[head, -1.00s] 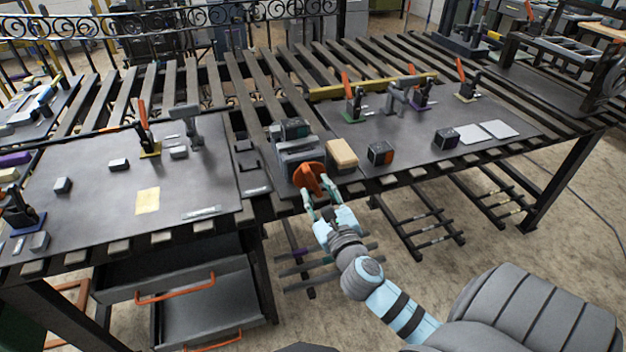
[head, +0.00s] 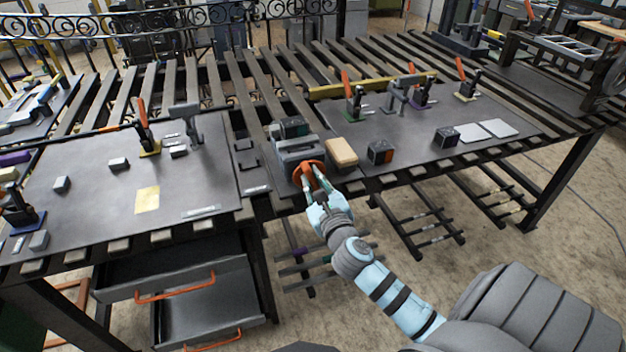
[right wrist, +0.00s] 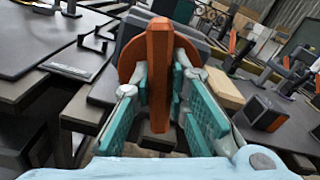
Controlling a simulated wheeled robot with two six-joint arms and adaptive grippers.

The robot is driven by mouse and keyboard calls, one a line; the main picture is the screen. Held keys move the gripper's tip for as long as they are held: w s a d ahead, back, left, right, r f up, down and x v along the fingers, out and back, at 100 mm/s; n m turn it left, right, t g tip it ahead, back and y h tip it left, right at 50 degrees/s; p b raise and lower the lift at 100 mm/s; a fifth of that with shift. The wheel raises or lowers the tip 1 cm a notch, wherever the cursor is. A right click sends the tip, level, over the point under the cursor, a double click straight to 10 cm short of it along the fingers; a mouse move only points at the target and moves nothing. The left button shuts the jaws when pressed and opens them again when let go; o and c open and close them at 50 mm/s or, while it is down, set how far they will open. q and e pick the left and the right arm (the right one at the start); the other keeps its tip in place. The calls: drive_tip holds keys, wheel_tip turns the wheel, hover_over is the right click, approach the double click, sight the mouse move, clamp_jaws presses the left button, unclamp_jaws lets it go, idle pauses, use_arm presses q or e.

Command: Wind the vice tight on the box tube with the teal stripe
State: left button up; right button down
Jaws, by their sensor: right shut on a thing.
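The grey vice (head: 298,148) stands at the front edge of the bench, near the middle of the head view. Its orange handwheel (head: 309,172) faces me. A dark box tube with a teal face (head: 293,127) is at the back of the vice; I cannot tell how closely the jaws touch it. My right gripper (head: 313,187) is shut on the orange handwheel. In the right wrist view the handwheel's upright bar (right wrist: 158,75) stands between the teal finger pads, with the round wheel behind it. The tube is hidden there. My left gripper is not in view.
A tan block (head: 341,152) stands right beside the vice, and a dark block with an orange face (head: 380,152) is further right. Orange-handled clamps stand on both work plates. An open drawer (head: 185,280) is below the bench at left.

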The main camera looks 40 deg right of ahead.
drive_tip(key=m+p, duration=0.1)
drive_tip(key=m, duration=0.2)
drive_tip(key=shift+m, duration=0.3)
drive_tip(key=m, duration=0.3)
drive_tip(key=shift+d+m, duration=0.15)
drive_tip(key=shift+m, duration=0.15)
drive_tip(key=m, duration=0.3)
drive_tip(key=shift+f+m, duration=0.1)
drive_tip(key=shift+m, duration=0.2)
drive_tip(key=m+b, duration=0.1)
drive_tip(key=m, duration=0.3)
drive_tip(key=shift+d+f+m, duration=0.1)
drive_tip(key=shift+m, duration=0.2)
drive_tip(key=m+b, duration=0.1)
drive_tip(key=m, duration=0.3)
drive_tip(key=shift+f, duration=0.1)
drive_tip(key=m+b, duration=0.1)
drive_tip(key=m, duration=0.4)
drive_tip(key=shift+f, duration=0.15)
drive_tip(key=m+b, duration=0.1)
drive_tip(key=m, duration=0.3)
drive_tip(key=shift+f+m+b, duration=0.1)
drive_tip(key=shift+m+b, duration=0.2)
drive_tip(key=shift+b, duration=0.05)
drive_tip(key=m+b, duration=0.1)
drive_tip(key=m, duration=0.3)
drive_tip(key=shift+m, duration=0.3)
